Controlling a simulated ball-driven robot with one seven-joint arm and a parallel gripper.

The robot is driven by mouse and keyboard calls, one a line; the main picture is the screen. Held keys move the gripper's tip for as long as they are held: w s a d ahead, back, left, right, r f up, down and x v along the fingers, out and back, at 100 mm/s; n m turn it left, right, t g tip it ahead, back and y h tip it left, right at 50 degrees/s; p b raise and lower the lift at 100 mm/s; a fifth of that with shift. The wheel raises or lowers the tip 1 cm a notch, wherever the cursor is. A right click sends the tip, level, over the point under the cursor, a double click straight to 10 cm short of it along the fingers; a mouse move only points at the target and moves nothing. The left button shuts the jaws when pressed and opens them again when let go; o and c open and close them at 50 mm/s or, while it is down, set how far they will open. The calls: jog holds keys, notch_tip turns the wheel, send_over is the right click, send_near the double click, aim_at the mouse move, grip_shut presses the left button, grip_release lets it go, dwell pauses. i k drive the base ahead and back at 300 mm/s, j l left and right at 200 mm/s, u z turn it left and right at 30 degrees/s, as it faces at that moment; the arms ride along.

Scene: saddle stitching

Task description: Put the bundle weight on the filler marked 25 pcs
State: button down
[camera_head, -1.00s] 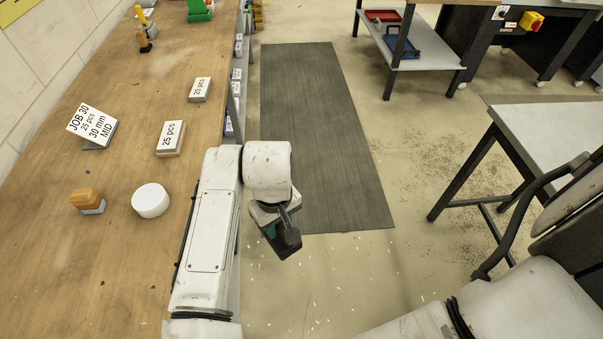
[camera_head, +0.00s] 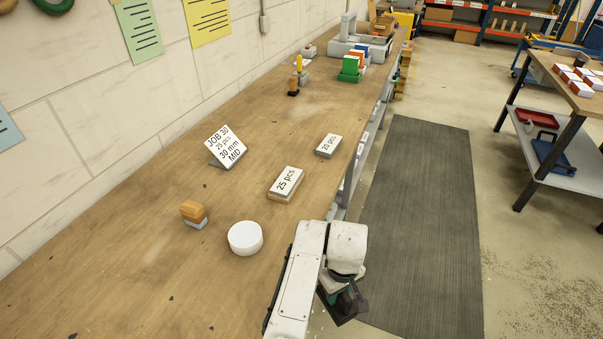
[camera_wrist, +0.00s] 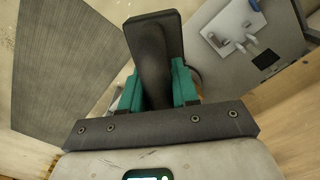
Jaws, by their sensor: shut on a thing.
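My gripper (camera_wrist: 158,88) is shut on a dark grey block with a narrower grip part, which looks like the bundle weight (camera_wrist: 153,35); its teal fingers press on both sides. In the head view the dark weight (camera_head: 343,304) hangs at the end of my arm, off the bench's right edge and over the floor. The filler marked 25 pcs (camera_head: 286,183) lies flat on the wooden bench, up and left of my gripper, with its label up and nothing on it. A smaller filler marked 20 pcs (camera_head: 328,146) lies beyond it.
A job card (camera_head: 226,146) reading JOB 30, 25 pcs, 30 mm, MID leans behind the fillers. A white round thing (camera_head: 245,238) and a wooden-topped block (camera_head: 193,214) sit nearer on the bench (camera_head: 130,270). A dark mat (camera_head: 418,220) covers the floor at right.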

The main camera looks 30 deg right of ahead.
aim_at(288, 179)
jog(key=i+l+z, duration=0.25)
jog(key=z, duration=0.25)
jog(key=i+l+z, duration=0.1)
jog(key=i+z, duration=0.35)
jog(key=i+l+z, duration=0.25)
jog(key=i+l+u, duration=0.1)
jog(key=l+u, duration=0.15)
jog(key=u, duration=0.15)
jog(key=l+u, duration=0.4)
jog(key=i+j, duration=0.05)
jog(key=j, duration=0.05)
